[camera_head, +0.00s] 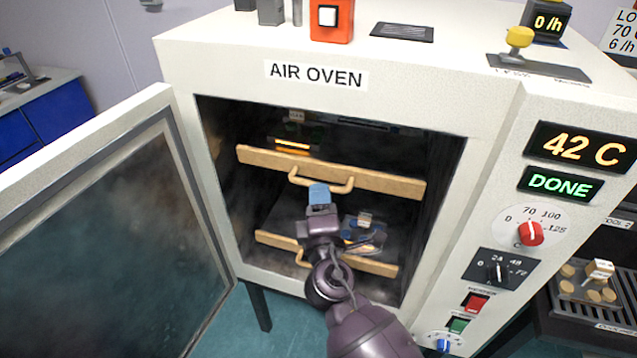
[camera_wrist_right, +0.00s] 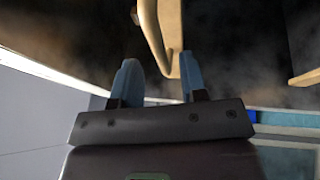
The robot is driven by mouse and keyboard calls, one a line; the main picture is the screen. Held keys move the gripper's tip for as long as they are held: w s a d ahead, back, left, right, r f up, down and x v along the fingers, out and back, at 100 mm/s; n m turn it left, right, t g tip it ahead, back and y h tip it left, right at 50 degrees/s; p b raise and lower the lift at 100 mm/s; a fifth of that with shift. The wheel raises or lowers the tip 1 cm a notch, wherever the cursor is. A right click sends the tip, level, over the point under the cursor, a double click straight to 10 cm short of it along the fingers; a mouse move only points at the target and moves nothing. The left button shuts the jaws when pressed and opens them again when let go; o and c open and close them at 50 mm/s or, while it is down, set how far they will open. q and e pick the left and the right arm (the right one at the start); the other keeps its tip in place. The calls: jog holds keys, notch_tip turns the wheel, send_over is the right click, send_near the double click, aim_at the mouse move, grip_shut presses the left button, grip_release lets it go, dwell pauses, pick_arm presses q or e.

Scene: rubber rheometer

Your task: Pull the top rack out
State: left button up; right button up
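The air oven (camera_head: 315,74) stands open. Its top rack (camera_head: 390,183) has a wooden front bar with a curved handle (camera_head: 345,187) and sits inside the chamber. My right gripper (camera_head: 319,192) is in front of the top rack, by the middle of its handle. In the right wrist view my right gripper (camera_wrist_right: 160,65) has two blue fingers apart with nothing between them. The handle (camera_wrist_right: 150,32) shows just beyond the fingertips there; I cannot tell whether they touch. My left gripper is not in view.
The oven door (camera_head: 90,235) is swung open to the left. A lower rack (camera_head: 375,264) with its own handle (camera_head: 302,260) sits below, partly hidden by my right arm. The control panel (camera_head: 520,245) is on the right, its display reading DONE. A dish with samples (camera_head: 590,285) stands at far right.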

jog(key=shift+x, duration=2.05)
grip_shut()
